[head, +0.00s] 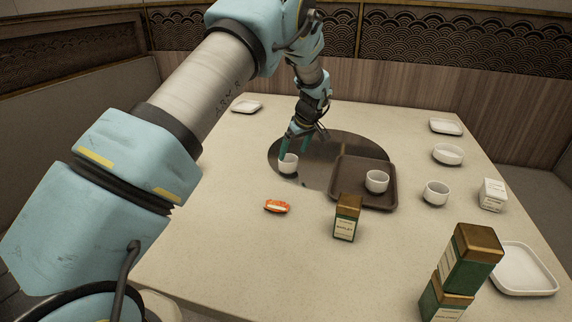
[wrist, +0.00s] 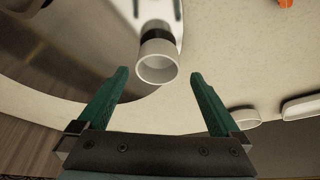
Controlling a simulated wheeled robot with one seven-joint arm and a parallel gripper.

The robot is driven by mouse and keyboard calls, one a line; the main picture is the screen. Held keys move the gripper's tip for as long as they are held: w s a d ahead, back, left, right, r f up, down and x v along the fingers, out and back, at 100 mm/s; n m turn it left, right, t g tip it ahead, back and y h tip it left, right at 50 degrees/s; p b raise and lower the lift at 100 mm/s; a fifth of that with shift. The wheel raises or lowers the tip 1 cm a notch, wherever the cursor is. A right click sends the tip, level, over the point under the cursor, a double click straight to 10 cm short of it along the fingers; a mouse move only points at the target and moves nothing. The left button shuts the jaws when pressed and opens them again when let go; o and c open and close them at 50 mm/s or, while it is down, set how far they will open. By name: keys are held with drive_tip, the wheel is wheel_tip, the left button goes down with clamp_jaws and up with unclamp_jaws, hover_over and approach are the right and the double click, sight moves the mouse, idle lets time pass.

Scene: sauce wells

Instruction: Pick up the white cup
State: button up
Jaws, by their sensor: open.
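A white cup (head: 288,165) stands near the left edge of the dark round plate in the table's middle. My gripper (head: 295,150) is open, pointing down right at this cup. In the wrist view, the cup (wrist: 157,68) shows its open rim between the spread green fingertips of my gripper (wrist: 160,75). There is a gap on both sides, and the fingers do not visibly grip it. A second white cup (head: 377,182) stands on the brown tray (head: 349,192). A third white cup (head: 436,194) stands on the table right of the tray.
An orange-topped piece (head: 277,206) lies in front of the cup. A green tin (head: 346,220) stands before the tray, with more tins (head: 470,260) at front right. White dishes (head: 448,154) and a white box (head: 492,195) are at right.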

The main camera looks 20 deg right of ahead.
sight(289, 159)
drive_tip(key=p+x, duration=0.1)
drive_tip(key=x, duration=0.1)
drive_tip(key=p+x, duration=0.1)
drive_tip(key=x, duration=0.2)
drive_tip(key=shift+w+r+p, duration=0.1)
drive_tip(key=shift+w+p, duration=0.2)
drive_tip(key=shift+w, duration=0.1)
drive_tip(key=shift+w+f, duration=0.2)
drive_tip(key=shift+f, duration=0.35)
drive_tip(key=shift+c, duration=0.4)
drive_tip(key=c, duration=1.1)
